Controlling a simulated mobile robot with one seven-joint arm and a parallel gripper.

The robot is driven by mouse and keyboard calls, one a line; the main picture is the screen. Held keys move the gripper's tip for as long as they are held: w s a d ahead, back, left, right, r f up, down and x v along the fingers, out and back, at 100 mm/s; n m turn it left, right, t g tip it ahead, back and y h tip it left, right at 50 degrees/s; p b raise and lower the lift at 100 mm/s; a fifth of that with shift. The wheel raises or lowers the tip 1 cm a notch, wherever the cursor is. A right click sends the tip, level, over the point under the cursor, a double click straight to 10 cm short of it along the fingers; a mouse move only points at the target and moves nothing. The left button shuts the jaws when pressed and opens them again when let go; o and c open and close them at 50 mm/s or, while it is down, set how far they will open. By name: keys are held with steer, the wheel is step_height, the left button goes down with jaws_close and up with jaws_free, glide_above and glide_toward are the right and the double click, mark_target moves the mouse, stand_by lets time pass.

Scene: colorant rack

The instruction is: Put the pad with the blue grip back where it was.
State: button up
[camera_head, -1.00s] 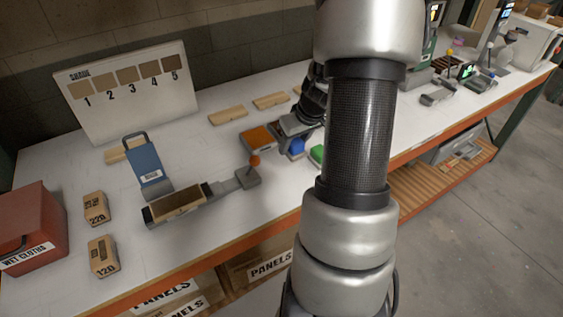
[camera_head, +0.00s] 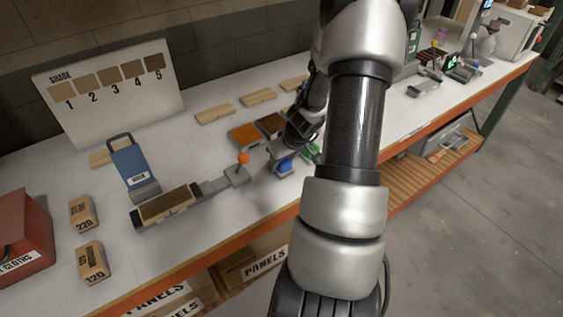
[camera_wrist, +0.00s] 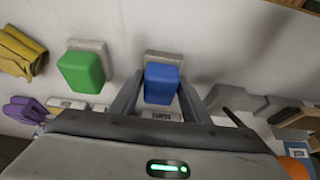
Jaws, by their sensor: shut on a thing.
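The pad with the blue grip (camera_head: 285,164) is at my gripper (camera_head: 292,150), near the table's front edge in the head view. In the wrist view its blue grip (camera_wrist: 161,84) sits between the two fingers of my gripper (camera_wrist: 158,98), which are shut on it. The pad's pale base (camera_wrist: 165,56) shows just beyond the grip. I cannot tell whether the base touches the table. The pad with the green grip (camera_wrist: 82,68) stands apart to its left in the wrist view; my arm partly hides it in the head view (camera_head: 311,150).
A long grey fixture with a brown-topped box (camera_head: 168,204) and an orange-knobbed lever (camera_head: 243,158) lies left of my gripper. An orange-brown tray (camera_head: 244,135) is behind. Yellow (camera_wrist: 20,52) and purple (camera_wrist: 24,108) items lie beyond the green pad.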

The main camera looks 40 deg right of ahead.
steer(key=shift+f, duration=0.15)
steer(key=o, duration=1)
steer(key=shift+r, duration=0.35)
steer(key=v, duration=1.1)
steer(key=shift+s+r, duration=0.25)
